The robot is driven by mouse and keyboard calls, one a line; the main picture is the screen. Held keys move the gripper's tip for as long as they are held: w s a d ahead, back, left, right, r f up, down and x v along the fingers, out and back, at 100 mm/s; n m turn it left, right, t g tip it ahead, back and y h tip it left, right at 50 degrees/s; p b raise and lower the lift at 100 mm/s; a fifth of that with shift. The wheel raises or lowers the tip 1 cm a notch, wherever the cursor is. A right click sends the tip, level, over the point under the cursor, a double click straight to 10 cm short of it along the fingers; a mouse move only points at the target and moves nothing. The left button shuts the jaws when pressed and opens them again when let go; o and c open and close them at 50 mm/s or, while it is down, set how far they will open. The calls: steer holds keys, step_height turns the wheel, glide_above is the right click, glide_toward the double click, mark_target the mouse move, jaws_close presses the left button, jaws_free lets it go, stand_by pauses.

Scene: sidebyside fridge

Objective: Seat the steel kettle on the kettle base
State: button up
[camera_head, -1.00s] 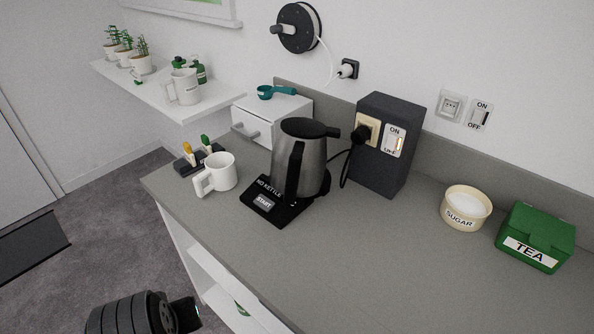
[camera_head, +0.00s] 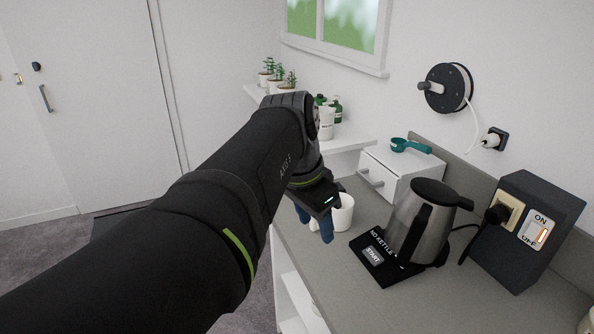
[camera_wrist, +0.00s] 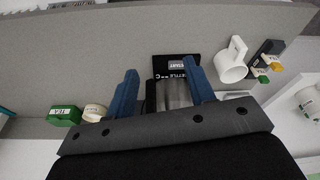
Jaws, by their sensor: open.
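The steel kettle (camera_head: 420,232), with black lid and handle, stands upright on the counter at the right of the head view. The black kettle base (camera_head: 372,264) shows at its front left and reads "NO KETTLE" and "START". The kettle overlaps the back of the base; I cannot tell whether it is seated. My gripper (camera_head: 321,232), with blue fingers, is open and empty left of the kettle, in front of the white mug. In the wrist view, part of the kettle (camera_wrist: 174,95) and the base (camera_wrist: 180,64) appear between the open fingers (camera_wrist: 163,88), apart from them.
The white mug (camera_head: 344,214) stands left of the base, partly hidden by my gripper. A dark socket box (camera_head: 513,240) with a plug and cord stands right of the kettle. A white drawer box (camera_head: 400,172) is behind. Tea box (camera_wrist: 65,115) and sugar bowl (camera_wrist: 95,112) show in the wrist view.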

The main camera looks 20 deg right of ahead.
steer(key=w+d+r+m+g, duration=0.1)
steer(key=w+d+r+m, duration=0.15)
steer(key=d, duration=0.35)
steer(key=w+d+r+m+g, duration=0.1)
steer(key=d+r+m+g, duration=0.1)
steer(key=d+m, duration=0.25)
steer(key=m+g+y, duration=0.2)
steer(key=m, duration=0.4)
glide_toward(409, 232)
steer(key=shift+m, duration=0.3)
steer(key=x, duration=0.7)
steer(key=w+d+x, duration=0.1)
steer(key=x, duration=0.2)
steer(key=shift+s+f, duration=0.1)
steer(key=shift+f, duration=0.4)
steer(key=shift+c, duration=0.4)
jaws_close()
steer(key=shift+r, duration=0.15)
